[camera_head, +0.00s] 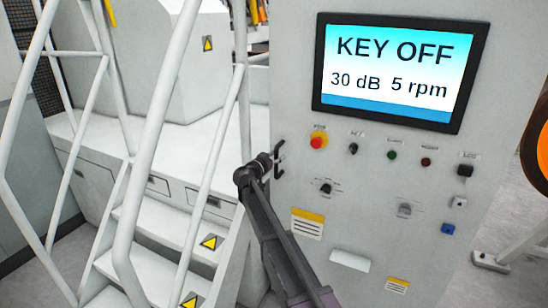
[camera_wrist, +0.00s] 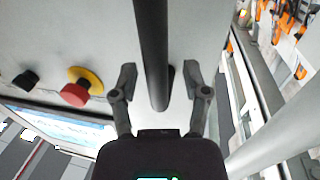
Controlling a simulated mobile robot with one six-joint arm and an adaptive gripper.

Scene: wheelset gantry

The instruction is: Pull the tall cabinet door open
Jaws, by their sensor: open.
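The tall cabinet door (camera_head: 365,235) is a light grey panel with a screen and controls. It looks shut. A dark bar handle (camera_head: 280,158) sits at its left edge. My gripper (camera_head: 268,162) is right at the handle in the head view, its fingers small and partly hidden by my arm. In the wrist view, my gripper (camera_wrist: 160,76) is open, with one finger on each side of the dark handle (camera_wrist: 152,40). Gaps show between the fingers and the bar. The door surface (camera_wrist: 100,30) lies behind it.
A screen (camera_head: 395,70) reads KEY OFF. A red stop button (camera_head: 319,140) sits right of the handle and also shows in the wrist view (camera_wrist: 76,93). White stair railings (camera_head: 150,140) and steps (camera_head: 165,235) stand close on the left.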

